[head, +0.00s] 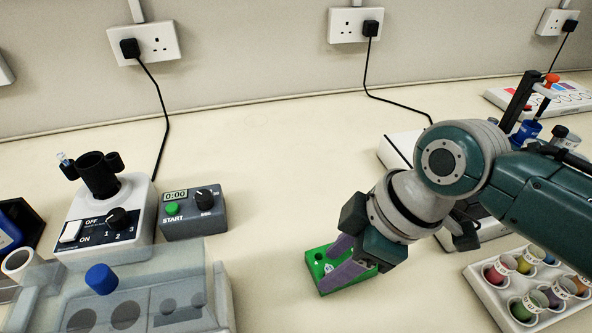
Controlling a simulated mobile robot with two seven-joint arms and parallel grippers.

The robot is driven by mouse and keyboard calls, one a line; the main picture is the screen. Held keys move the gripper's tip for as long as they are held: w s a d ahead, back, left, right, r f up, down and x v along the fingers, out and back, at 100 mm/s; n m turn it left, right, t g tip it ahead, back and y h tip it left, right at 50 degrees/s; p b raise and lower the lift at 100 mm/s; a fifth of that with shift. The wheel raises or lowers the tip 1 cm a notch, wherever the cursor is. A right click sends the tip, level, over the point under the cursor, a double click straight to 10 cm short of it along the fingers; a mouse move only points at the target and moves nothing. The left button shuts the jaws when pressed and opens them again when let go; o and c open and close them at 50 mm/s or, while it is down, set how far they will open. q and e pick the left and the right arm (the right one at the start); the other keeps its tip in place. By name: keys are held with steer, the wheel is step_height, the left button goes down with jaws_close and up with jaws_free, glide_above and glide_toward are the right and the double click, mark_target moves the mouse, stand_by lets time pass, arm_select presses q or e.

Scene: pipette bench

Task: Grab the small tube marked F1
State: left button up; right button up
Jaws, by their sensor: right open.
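I cannot make out the mark F1 on any tube. A small clear tube (64,159) with a bluish tint stands in a side holder of the black mixer head at the left. Several labelled pots with coloured contents sit in a white tray (488,298) at the lower right; their labels are too small to read. My right gripper (341,262) is open, its fingers pointing down and left over a small green block (318,262) with holes. The fingers hide part of the block, and I cannot tell whether they touch it. My left gripper is not in view.
A white device and pipette stand are partly behind my right arm. The bench middle is clear.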

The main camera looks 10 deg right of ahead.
steer(key=shift+w+a+f, duration=0.1)
steer(key=shift+a+f, duration=0.05)
steer(key=shift+f, duration=0.25)
jaws_close()
stand_by(0.4)
